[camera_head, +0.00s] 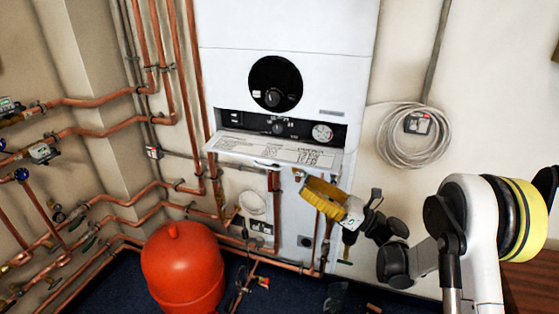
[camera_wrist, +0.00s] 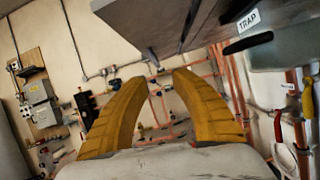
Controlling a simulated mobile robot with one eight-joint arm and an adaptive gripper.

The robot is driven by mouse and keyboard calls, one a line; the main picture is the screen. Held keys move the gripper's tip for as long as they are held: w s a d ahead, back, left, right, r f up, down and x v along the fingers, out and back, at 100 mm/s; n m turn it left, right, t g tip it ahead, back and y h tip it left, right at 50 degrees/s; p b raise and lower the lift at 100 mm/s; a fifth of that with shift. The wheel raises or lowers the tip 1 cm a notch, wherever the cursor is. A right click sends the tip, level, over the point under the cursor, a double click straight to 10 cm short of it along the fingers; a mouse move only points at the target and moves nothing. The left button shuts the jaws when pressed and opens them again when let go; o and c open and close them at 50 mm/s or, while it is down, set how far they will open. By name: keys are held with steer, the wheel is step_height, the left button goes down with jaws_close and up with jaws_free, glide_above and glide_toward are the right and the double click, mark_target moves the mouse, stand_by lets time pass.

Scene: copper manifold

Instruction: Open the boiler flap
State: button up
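The white boiler (camera_head: 345,30) hangs on the wall in the head view. Its flap (camera_head: 275,150) is tilted down and outward, with its printed inner face showing. The control panel (camera_head: 285,128) with a knob and a round gauge is exposed behind it. My gripper (camera_head: 308,195) has yellow fingers and is below the flap's right end, apparently apart from it. In the wrist view my gripper (camera_wrist: 158,76) has its fingers spread with nothing between them. A grey underside (camera_wrist: 165,22) with a TRAP label fills the top there; I cannot tell whether the flap is part of it.
Copper pipes (camera_head: 160,90) run along the left wall and under the boiler. A red tank (camera_head: 182,265) stands on the floor at the lower left. A coiled white cable (camera_head: 385,140) hangs on the wall to the right.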

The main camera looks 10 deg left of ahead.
mark_target(275, 168)
steer(key=x, duration=0.3)
steer(key=b+x, duration=0.1)
steer(key=x, duration=0.2)
steer(key=s+b+x, duration=0.1)
steer(key=x, duration=0.2)
steer(key=shift+r, duration=0.1)
steer(key=shift+w+a+r, duration=0.2)
steer(key=shift+a+r, duration=0.1)
steer(key=shift+a, duration=0.25)
jaws_close()
